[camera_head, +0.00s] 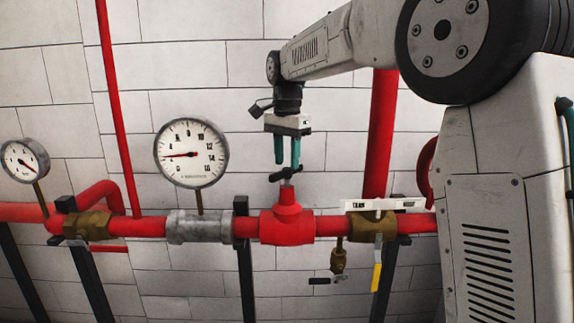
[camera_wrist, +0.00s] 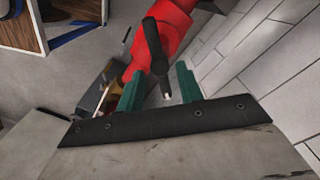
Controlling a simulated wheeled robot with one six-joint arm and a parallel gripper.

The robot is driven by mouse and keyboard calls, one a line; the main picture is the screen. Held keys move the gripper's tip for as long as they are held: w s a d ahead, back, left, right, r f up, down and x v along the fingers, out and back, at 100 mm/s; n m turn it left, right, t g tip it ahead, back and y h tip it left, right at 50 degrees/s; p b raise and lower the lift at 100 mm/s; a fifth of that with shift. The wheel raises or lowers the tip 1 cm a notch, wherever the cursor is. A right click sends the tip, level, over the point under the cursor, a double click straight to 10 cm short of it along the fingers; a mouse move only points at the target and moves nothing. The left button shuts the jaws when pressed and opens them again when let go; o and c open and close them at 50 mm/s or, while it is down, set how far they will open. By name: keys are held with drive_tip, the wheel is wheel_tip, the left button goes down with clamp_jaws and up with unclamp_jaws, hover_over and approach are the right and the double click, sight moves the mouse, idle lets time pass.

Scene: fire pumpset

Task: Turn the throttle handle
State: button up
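The throttle handle (camera_head: 286,174) is a small dark crossbar on a short stem above a red valve body (camera_head: 288,225). It stands out from the red pipe run. My gripper (camera_head: 287,164) has two green fingers pointing down just above the handle. In the wrist view, the dark handle (camera_wrist: 153,38) runs lengthwise through the gap between the fingers of my gripper (camera_wrist: 159,69). The fingers are apart, with a visible gap on both sides of the bar. I cannot tell whether the fingertips reach down to the bar's level.
A large gauge (camera_head: 191,153) and a smaller gauge (camera_head: 24,160) stand to the left. A vertical red pipe (camera_head: 381,130) rises behind my arm. A white brick wall (camera_head: 330,150) is close behind.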

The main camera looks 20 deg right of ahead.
sight(287, 178)
drive_tip(key=shift+f, duration=1.15)
drive_tip(key=shift+c, duration=0.3)
clamp_jaws()
drive_tip(key=shift+n, duration=0.4)
drive_tip(key=n, duration=0.3)
drive_tip(key=shift+n, duration=2.5)
